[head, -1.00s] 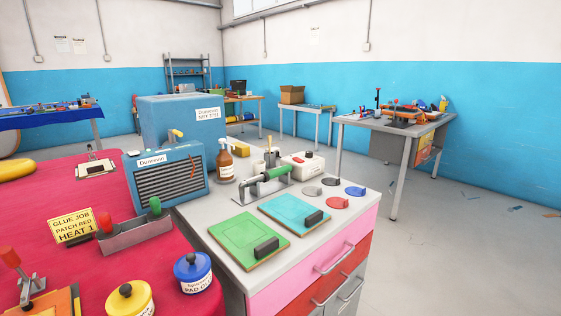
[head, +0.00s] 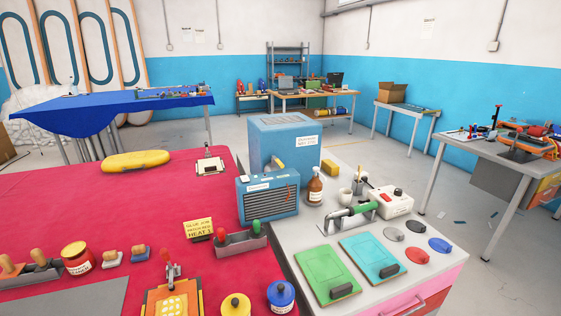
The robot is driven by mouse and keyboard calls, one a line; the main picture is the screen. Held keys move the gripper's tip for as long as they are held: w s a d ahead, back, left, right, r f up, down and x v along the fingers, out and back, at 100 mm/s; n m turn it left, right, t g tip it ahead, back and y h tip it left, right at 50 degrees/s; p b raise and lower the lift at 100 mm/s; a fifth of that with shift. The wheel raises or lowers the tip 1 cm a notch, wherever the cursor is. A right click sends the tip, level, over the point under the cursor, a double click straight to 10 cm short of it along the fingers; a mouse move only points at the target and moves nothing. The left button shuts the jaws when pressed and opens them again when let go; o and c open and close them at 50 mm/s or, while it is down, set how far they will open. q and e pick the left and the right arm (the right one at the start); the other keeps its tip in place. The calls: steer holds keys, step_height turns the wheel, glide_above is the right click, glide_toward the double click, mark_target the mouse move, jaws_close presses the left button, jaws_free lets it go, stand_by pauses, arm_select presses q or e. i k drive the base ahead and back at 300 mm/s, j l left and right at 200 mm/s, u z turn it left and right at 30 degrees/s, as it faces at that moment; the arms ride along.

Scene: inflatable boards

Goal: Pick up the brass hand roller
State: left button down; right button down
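No brass-coloured roller can be made out for certain. A green-handled tool (head: 357,211) with a silver-grey metal end lies on a metal stand on the grey cabinet top; it looks like a hand roller, but its metal does not look brass. A grey rack (head: 240,243) on the red table holds two upright tools, one with a red handle (head: 219,228) and one with a green handle (head: 254,227); their lower ends are hidden. Another rack (head: 38,273) at the left holds wooden-handled tools, also with hidden ends. Neither of my grippers is in view.
A green board (head: 322,270) and a teal board (head: 368,252) lie on the cabinet. A blue heater box (head: 268,198), brown bottle (head: 314,188) and white switch box (head: 390,200) stand behind. Yellow (head: 235,305) and blue (head: 281,296) pots sit at the front.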

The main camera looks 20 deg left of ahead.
mark_target(37, 254)
steer(key=u, duration=2.45)
